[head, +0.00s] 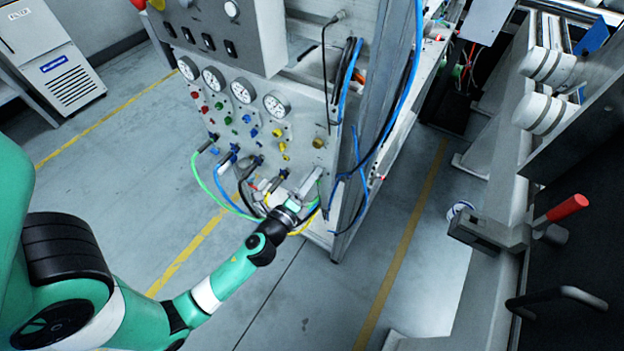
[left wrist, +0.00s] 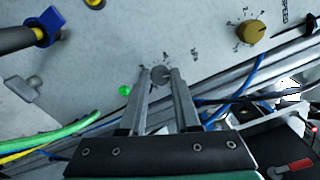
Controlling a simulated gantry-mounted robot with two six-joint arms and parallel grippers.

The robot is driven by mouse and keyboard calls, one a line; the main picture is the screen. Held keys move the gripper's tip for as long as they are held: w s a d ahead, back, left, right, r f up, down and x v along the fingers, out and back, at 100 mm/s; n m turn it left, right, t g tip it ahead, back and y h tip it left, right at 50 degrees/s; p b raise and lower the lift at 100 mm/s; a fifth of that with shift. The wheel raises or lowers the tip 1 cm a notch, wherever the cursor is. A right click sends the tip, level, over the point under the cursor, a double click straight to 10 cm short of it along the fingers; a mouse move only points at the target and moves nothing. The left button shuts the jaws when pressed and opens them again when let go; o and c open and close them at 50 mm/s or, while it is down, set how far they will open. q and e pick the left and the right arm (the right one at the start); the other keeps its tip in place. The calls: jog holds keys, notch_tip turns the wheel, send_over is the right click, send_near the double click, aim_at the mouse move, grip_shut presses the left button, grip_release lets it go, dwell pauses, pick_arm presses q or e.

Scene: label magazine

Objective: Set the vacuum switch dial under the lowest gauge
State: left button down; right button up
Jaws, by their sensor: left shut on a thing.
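My left gripper (head: 312,181) reaches the lower right of the grey panel in the head view. In the left wrist view its two long fingers (left wrist: 159,73) are shut on a small round grey dial (left wrist: 160,75), with scale marks on the panel around it. In the head view the fingers hide this dial. A brass dial (head: 318,142) sits just above the gripper; it also shows at the top right of the left wrist view (left wrist: 250,32), untouched. The lowest gauge (head: 276,104) is the rightmost of a slanting row, up and left of the gripper. My right gripper is not in view.
Green, blue, black and yellow hoses (head: 222,190) hang from the panel's lower edge, close to the gripper. A blue-collared fitting (left wrist: 45,30) juts out beside it. A metal post with blue cables (head: 362,160) stands to the right.

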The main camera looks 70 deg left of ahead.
pick_arm(q)
jog(key=n+b, duration=0.4)
jog(key=n, duration=0.7)
jog(key=shift+n, duration=0.3)
dwell(0.3)
jog(key=c, duration=0.6)
grip_release()
jog(key=b+v, duration=0.3)
jog(key=v, duration=0.8)
jog(key=shift+s+d, duration=0.2)
jog(key=shift+s, duration=0.05)
